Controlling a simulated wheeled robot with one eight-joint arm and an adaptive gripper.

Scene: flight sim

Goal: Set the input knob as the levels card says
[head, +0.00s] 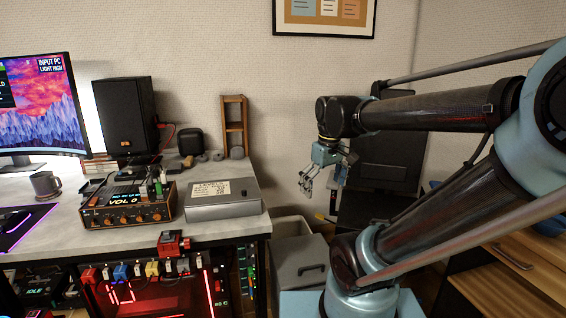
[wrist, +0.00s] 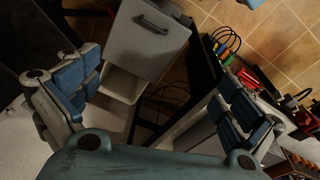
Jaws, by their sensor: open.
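The monitor (head: 40,105) shows "INPUT PC LIGHT HIGH". My gripper (head: 320,186) is open and empty, hanging right of the desk, well apart from the mixer. Its spread fingers show in the wrist view (wrist: 150,110).
The grey box (head: 225,208) sits at the desk's right edge. A speaker (head: 125,115), mug (head: 46,184) and wooden stand (head: 234,125) are on the desk (head: 215,235). A grey bin (head: 300,262) stands below my gripper. A wooden drawer unit (head: 515,255) is at right.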

